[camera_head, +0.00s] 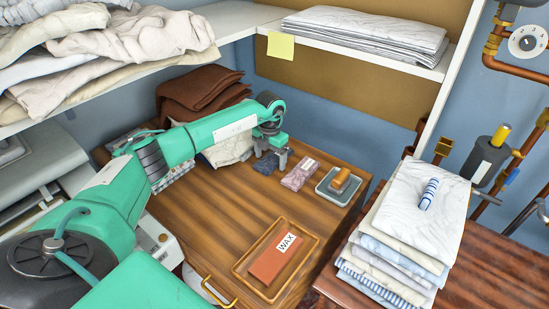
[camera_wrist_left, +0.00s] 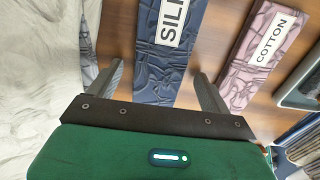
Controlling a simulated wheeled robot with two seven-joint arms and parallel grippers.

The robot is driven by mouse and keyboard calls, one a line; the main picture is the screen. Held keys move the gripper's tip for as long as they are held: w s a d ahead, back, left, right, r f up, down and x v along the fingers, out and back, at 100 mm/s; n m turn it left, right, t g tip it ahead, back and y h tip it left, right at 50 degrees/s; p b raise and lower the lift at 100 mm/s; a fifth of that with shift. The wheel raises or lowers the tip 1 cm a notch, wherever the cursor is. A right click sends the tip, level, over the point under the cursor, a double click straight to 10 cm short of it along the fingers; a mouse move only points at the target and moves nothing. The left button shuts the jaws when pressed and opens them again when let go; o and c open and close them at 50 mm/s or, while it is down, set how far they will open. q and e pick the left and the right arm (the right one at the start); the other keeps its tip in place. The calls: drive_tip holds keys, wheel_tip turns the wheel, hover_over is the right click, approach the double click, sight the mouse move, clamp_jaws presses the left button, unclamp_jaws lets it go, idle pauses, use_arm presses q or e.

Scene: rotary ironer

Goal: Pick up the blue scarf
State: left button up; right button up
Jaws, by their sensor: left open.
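A dark blue folded cloth (camera_head: 265,164), which I take for the blue scarf, lies on the wooden table top. In the left wrist view the blue cloth (camera_wrist_left: 160,70) carries a white label, partly cut off, that reads "SIL". My left gripper (camera_head: 272,152) is directly over or beside the cloth in the head view. In the left wrist view my left gripper (camera_wrist_left: 158,88) is open, with one finger on each side of the blue cloth and nothing held. The height of the fingertips above the table is hard to tell. My right gripper is not in view.
A pink cloth (camera_head: 299,174) labelled "COTTON" (camera_wrist_left: 275,45) lies right of the blue one, close to one finger. Pale cloth (camera_head: 228,150) lies to the left. A grey tray (camera_head: 325,190), a wax tray (camera_head: 240,268) and a linen stack (camera_head: 420,215) are farther right. Shelves hang above.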

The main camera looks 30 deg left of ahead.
use_arm(q)
drive_tip(key=shift+f, duration=0.15)
drive_tip(key=shift+c, duration=0.2)
drive_tip(key=c, duration=1)
drive_tip(key=shift+r, duration=0.2)
